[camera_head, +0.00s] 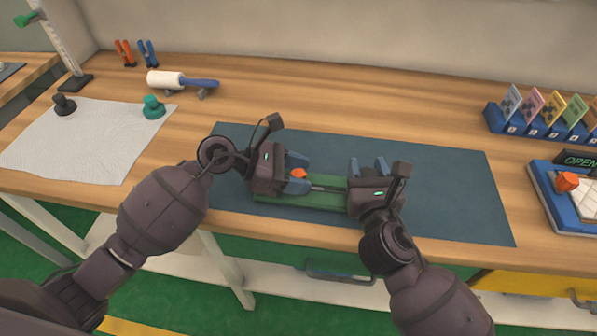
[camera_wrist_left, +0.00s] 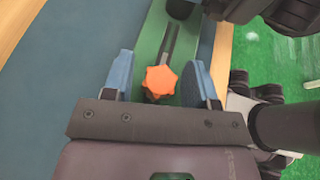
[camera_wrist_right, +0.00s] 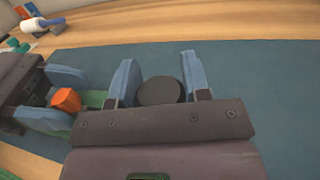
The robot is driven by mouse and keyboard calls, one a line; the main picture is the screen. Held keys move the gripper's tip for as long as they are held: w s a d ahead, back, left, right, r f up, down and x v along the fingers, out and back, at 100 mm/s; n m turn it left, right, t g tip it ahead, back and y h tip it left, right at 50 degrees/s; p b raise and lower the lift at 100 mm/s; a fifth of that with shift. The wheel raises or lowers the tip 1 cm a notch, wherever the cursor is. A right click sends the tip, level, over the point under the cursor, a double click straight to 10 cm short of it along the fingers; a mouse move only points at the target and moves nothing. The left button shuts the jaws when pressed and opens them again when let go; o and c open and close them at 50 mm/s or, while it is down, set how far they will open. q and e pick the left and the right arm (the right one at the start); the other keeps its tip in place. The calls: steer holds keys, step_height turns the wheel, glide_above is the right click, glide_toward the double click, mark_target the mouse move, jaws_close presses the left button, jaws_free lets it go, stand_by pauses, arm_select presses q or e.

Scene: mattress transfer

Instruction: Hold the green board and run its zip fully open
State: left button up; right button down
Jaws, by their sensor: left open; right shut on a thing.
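The green board (camera_head: 318,199) lies on the dark blue mat, with a dark slot along its length. An orange knob (camera_head: 298,173) sits on the slot. My left gripper (camera_wrist_left: 160,75) is open, its blue fingers on either side of the knob, which also shows in the left wrist view (camera_wrist_left: 160,82) with gaps beside it. My right gripper (camera_wrist_right: 160,75) is shut on a dark round knob (camera_wrist_right: 160,92) at the board's right end. In the head view my right gripper hides that end.
The dark blue mat (camera_head: 460,190) has free room to the right. A white sheet (camera_head: 90,135) with a black and a green knob lies left. A white roller (camera_head: 165,81) stands behind. A blue card rack (camera_head: 540,130) and a blue tray (camera_head: 560,208) are at the right.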

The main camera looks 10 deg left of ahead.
arm_select(q)
jaws_close()
steer(key=d, duration=0.5)
steer(key=shift+r, duration=0.1)
steer(key=shift+d, duration=0.2)
jaws_free()
steer(key=shift+a, duration=0.1)
